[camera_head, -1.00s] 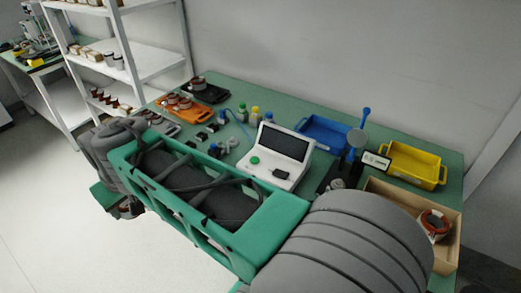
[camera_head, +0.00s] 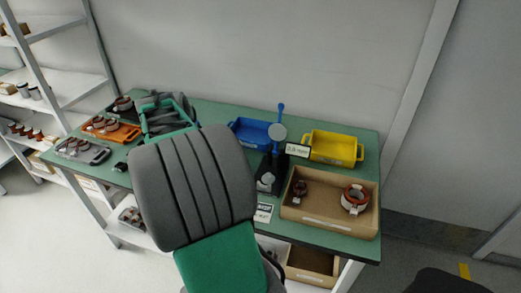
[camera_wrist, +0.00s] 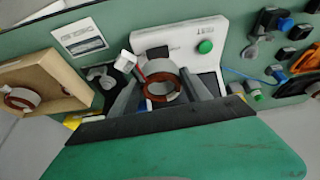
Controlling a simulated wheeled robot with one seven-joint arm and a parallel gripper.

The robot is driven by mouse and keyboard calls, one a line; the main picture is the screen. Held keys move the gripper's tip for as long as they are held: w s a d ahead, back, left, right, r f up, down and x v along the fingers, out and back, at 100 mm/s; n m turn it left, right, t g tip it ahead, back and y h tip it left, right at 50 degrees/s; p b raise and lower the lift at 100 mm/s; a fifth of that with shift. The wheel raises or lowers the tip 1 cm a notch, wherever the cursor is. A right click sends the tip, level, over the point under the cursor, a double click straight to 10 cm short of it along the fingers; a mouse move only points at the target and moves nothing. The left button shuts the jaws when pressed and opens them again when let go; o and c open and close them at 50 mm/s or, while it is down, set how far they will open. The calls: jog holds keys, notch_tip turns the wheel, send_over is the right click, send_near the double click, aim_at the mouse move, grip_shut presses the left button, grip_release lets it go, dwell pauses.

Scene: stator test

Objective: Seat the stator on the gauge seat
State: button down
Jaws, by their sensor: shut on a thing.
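In the wrist view, my gripper (camera_wrist: 160,92) is shut on a stator (camera_wrist: 163,92), a pale ring with red-brown windings and a white tag. It is held above the table, in front of the white tester. In the head view my arm hides the gripper fingers and this stator. The gauge stand (camera_head: 268,172), dark with a blue lever and round dial, stands right of my arm. A grey round part at its base looks like the gauge seat (camera_head: 267,180). No stator shows on it. In the wrist view, a grey part (camera_wrist: 104,78) left of the stator may be that seat.
A wooden tray (camera_head: 325,222) right of the stand holds two wound parts. Behind are a blue bin (camera_head: 250,131) and a yellow bin (camera_head: 333,147). The white tester (camera_wrist: 180,35) has a green button. An orange tray (camera_head: 112,131) lies left.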

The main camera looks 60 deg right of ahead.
jog(key=s+d+f+m+g, duration=0.3)
jog(key=s+d+m, duration=0.5)
jog(key=s+d, duration=0.6)
jog(key=b, duration=0.2)
send_over(269, 174)
jog(key=shift+w+a+f, duration=0.15)
jog(key=shift+f, duration=1.05)
jog(key=shift+w+a+f, duration=0.15)
jog(key=shift+f, duration=1)
jog(key=shift+a+b, duration=0.1)
jog(key=shift+b, duration=0.2)
jog(key=shift+f+b, duration=0.9)
jog(key=shift+f, duration=0.3)
jog(key=shift+f, duration=0.15)
jog(key=shift+f+b, duration=0.4)
jog(key=shift+b, duration=0.1)
